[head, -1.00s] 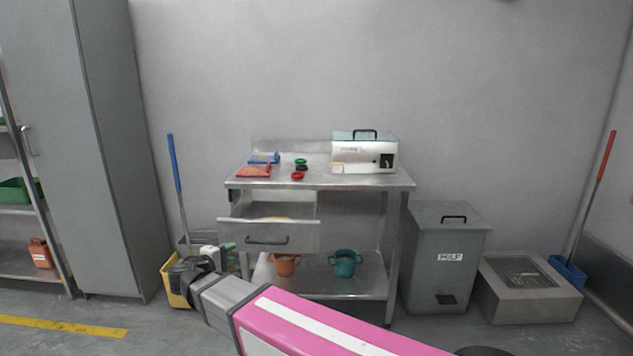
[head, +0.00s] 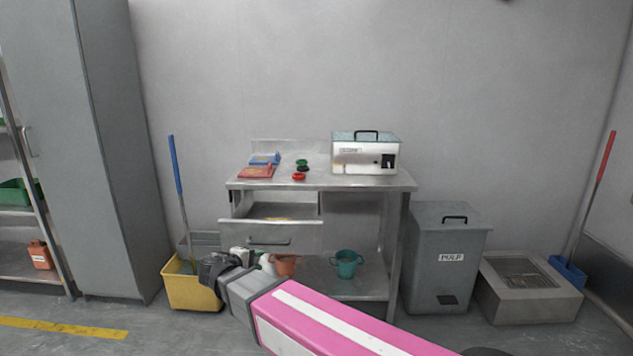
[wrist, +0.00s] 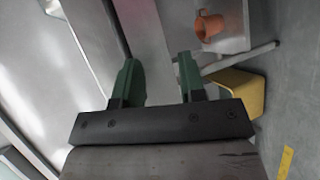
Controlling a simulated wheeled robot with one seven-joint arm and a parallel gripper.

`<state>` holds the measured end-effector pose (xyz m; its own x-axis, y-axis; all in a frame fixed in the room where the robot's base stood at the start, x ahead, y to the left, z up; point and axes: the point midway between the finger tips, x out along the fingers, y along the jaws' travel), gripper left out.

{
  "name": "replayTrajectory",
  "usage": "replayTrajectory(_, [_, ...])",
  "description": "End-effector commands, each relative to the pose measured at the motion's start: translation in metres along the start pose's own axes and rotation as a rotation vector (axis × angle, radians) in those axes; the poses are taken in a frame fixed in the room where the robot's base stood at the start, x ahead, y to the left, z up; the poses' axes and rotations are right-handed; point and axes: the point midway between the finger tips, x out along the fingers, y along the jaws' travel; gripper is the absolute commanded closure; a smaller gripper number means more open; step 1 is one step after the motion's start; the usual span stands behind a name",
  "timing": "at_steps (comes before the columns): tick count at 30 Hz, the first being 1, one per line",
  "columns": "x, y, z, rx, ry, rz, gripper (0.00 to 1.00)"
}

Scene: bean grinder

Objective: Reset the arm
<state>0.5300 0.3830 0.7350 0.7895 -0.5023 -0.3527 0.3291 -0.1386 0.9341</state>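My gripper shows in the wrist view (wrist: 160,80) with its two green fingers spread apart and nothing between them. In the head view my pink and grey arm reaches in from the lower right. Its wrist end is in front of the lower left of the steel table (head: 385,181), below the open drawer (head: 270,237). The fingertips are hard to make out there.
A steel machine (head: 365,155), trays (head: 256,172) and small round pieces (head: 299,176) are on the tabletop. A teal pot (head: 346,264) and an orange pot (head: 286,264) stand on the lower shelf. A yellow bucket (head: 195,292) and a grey bin (head: 447,260) flank the table.

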Motion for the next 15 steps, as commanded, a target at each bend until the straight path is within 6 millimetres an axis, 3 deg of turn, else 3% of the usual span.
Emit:
replayTrajectory(6, [0.052, -0.014, 0.045, 0.056, -0.091, -0.143, 0.63])
replayTrajectory(15, [0.111, -0.037, 0.11, 0.163, -0.212, -0.351, 0.63])
